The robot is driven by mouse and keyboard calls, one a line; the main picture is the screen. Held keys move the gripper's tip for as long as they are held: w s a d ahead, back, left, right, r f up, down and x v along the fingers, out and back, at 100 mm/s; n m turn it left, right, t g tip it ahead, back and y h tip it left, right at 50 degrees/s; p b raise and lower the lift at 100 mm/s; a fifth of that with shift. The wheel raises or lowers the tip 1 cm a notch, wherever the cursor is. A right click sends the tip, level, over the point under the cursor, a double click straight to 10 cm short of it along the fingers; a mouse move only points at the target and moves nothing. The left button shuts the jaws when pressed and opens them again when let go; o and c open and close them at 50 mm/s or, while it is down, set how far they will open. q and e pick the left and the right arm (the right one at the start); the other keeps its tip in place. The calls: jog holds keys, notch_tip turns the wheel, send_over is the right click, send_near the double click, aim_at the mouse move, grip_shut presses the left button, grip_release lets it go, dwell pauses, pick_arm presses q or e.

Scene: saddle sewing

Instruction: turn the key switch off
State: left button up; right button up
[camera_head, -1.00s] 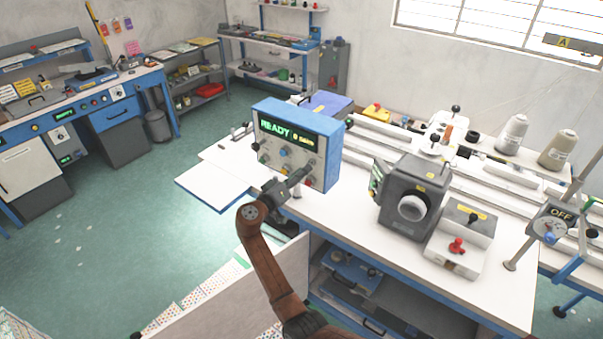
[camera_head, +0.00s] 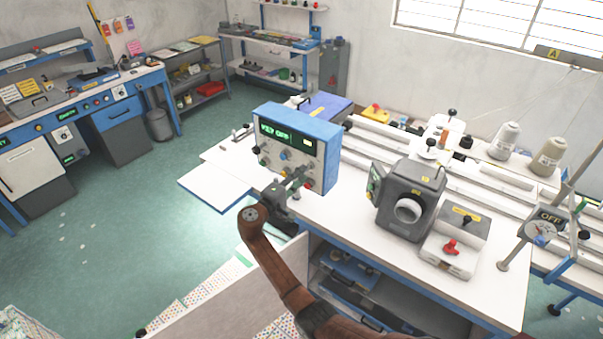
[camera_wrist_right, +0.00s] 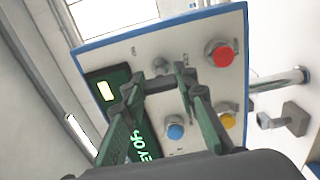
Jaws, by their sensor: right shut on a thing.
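The blue-edged control box (camera_head: 330,150) stands on the white table, its knob panel facing my right arm. Its green display (camera_head: 287,135) reads "KEY OFF"; the display also shows in the right wrist view (camera_wrist_right: 143,140), partly behind a finger. My right gripper (camera_head: 304,174) is at the lower part of the panel. In the right wrist view, its fingertips (camera_wrist_right: 160,83) close around the small silver key switch (camera_wrist_right: 161,64), whose key is mostly hidden between them. My left gripper is out of view.
A red button (camera_wrist_right: 222,53), a blue button (camera_wrist_right: 174,129) and a yellow button (camera_wrist_right: 227,120) sit close around the fingers. A grey machine (camera_head: 412,195) and a box with a red knob (camera_head: 455,247) stand to the right. The table's front left is clear.

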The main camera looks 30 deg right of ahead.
jog(key=n+p, duration=0.4)
jog(key=n, duration=0.1)
jog(key=shift+r, duration=0.2)
jog(key=shift+f+n+p, duration=0.15)
jog(key=shift+n+p, duration=1.25)
jog(key=shift+n, duration=0.5)
jog(key=shift+a, duration=0.1)
jog(key=o, duration=1.2)
jog(key=shift+c, duration=0.2)
jog(key=v, duration=1.2)
